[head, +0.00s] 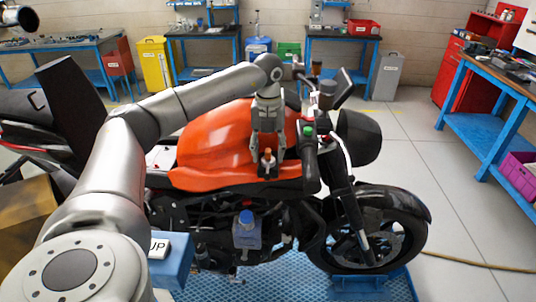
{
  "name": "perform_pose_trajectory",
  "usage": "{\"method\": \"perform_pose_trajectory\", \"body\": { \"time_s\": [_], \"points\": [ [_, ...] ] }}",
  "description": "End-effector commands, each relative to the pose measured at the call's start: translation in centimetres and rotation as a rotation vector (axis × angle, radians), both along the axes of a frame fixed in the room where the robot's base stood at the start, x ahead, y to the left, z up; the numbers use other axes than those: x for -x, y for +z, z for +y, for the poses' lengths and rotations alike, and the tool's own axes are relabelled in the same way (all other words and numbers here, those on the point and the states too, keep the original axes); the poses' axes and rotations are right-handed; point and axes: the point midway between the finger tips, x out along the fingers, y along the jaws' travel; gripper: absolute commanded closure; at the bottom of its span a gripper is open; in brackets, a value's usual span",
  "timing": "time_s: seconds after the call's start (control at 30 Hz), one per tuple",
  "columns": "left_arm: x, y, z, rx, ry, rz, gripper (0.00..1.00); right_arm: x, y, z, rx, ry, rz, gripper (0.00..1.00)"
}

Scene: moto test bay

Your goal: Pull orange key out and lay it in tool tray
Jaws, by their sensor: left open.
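The orange key (267,154) stands upright in a dark block on the near side of the motorcycle's orange tank (215,140). My left gripper (268,149) points down over it, open, with one finger on each side of the key. I cannot tell whether the fingers touch it. The motorcycle (330,200) stands side-on, front wheel to the right. I cannot make out a tray that is clearly the tool tray. My right gripper is not in view.
A blue box with a white card (172,262) is at the lower left, partly behind my left arm. A grey part with a blue cap (246,230) is low by the engine. Blue workbenches (490,90) stand at the right and back. The floor at right is mostly clear.

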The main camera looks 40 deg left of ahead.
Motion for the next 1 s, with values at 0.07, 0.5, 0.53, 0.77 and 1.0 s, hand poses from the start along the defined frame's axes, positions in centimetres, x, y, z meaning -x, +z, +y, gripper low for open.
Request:
{"method": "perform_pose_trajectory", "body": {
  "time_s": [0.07, 0.5, 0.53, 0.77, 1.0],
  "points": [
    [-0.01, 0.01, -0.01, 0.0, 0.0, 0.0, 0.52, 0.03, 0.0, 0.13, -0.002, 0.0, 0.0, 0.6],
    [-0.03, 0.04, -0.04, 0.001, 0.0, -0.001, 0.52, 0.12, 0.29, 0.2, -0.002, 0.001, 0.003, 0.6],
    [-0.03, 0.03, -0.04, 0.001, 0.0, -0.001, 0.52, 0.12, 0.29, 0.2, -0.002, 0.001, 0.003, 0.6],
    [-0.02, 0.02, -0.02, 0.001, 0.0, -0.001, 0.74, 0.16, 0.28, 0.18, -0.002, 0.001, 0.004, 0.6],
    [-0.02, 0.03, -0.02, 0.001, 0.0, -0.001, 1.0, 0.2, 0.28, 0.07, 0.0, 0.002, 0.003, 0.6]
  ]
}}
